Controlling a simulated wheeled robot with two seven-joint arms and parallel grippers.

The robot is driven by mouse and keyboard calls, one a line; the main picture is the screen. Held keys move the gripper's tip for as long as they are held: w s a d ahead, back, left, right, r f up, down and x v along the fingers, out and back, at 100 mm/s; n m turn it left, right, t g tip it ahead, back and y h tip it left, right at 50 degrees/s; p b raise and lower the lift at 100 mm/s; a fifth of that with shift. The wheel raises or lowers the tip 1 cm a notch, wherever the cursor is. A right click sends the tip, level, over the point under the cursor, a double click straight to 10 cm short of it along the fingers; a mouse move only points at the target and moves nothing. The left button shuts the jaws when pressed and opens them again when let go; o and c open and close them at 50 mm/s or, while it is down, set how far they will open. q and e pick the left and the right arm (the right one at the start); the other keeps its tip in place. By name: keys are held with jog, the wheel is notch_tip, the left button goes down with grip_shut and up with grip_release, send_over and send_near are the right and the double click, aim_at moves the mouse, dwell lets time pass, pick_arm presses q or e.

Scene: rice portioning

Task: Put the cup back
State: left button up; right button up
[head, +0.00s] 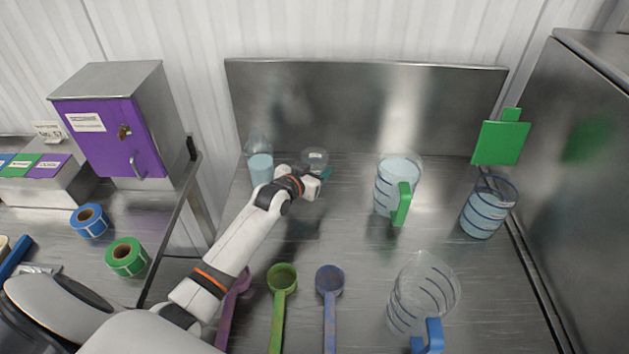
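My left arm reaches in from the left, and its gripper (321,181) is low over the back of the metal table. A small clear cup (314,157) stands just behind it, near the back panel. A small teal piece (327,173) shows at the fingertips; I cannot tell whether it is the cup's handle or whether the fingers hold it. A clear jug with a green handle (402,203) stands right of the gripper, with pale contents. A clear jug with a blue handle (430,336) is at the front right. My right gripper is not in view.
A clear bottle (259,166) stands left of the gripper. A striped clear container (488,208) with a green card (500,143) is at the right. Purple (233,290), green (283,280) and blue (330,281) scoops lie in front. The table's middle is clear.

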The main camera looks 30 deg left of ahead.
pick_arm(q)
jog(key=shift+f, duration=2.2)
jog(key=shift+f, duration=0.15)
jog(key=o, duration=1)
jog(key=shift+o, duration=0.2)
jog(key=shift+r, duration=0.25)
jog(key=v, duration=1)
jog(key=shift+s, duration=0.25)
jog(key=shift+v, duration=0.8)
